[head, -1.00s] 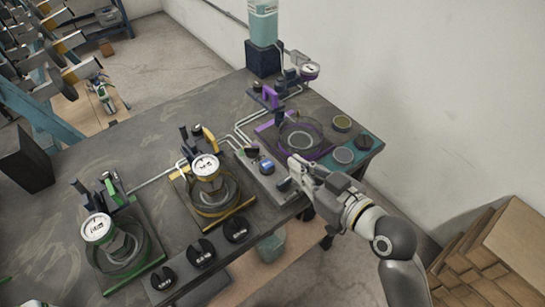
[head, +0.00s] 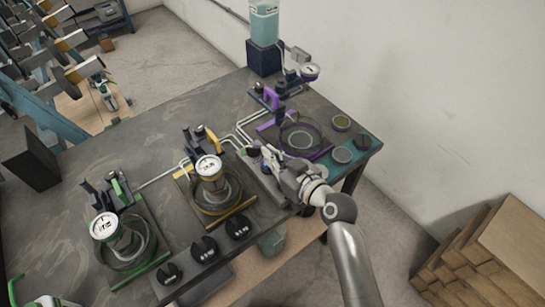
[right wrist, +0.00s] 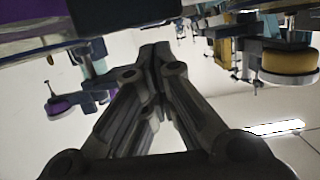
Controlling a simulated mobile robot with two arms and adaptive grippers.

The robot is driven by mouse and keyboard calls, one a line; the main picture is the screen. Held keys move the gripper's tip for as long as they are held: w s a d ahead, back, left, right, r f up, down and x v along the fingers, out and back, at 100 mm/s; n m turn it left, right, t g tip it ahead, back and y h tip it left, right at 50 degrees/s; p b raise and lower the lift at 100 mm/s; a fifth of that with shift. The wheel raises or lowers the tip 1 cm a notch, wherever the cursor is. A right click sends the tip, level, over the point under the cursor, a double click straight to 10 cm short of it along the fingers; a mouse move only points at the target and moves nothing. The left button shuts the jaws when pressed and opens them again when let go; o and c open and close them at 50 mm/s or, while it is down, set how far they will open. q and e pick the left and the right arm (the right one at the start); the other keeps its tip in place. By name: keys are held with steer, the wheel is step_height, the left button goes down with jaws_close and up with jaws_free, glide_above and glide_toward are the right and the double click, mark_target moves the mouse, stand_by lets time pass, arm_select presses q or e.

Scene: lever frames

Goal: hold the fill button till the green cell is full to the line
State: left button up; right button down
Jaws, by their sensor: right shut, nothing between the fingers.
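The green cell (head: 136,262) stands at the left of the bench, a round clear vessel on a green base with a white dial gauge (head: 104,226) above it. Its fill level and line are too small to read. A small control panel (head: 254,178) sits between the yellow and purple cells. My right gripper (head: 267,153) is shut and empty over this panel. My left gripper is not in view.
The yellow cell (head: 238,207) stands left of my right gripper, the purple cell (head: 322,151) behind it. Several black knobs (head: 204,250) line the front edge. A tank of pale teal liquid (head: 264,25) stands at the back. Cardboard (head: 513,240) lies at right.

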steer(key=shift+f, duration=0.5)
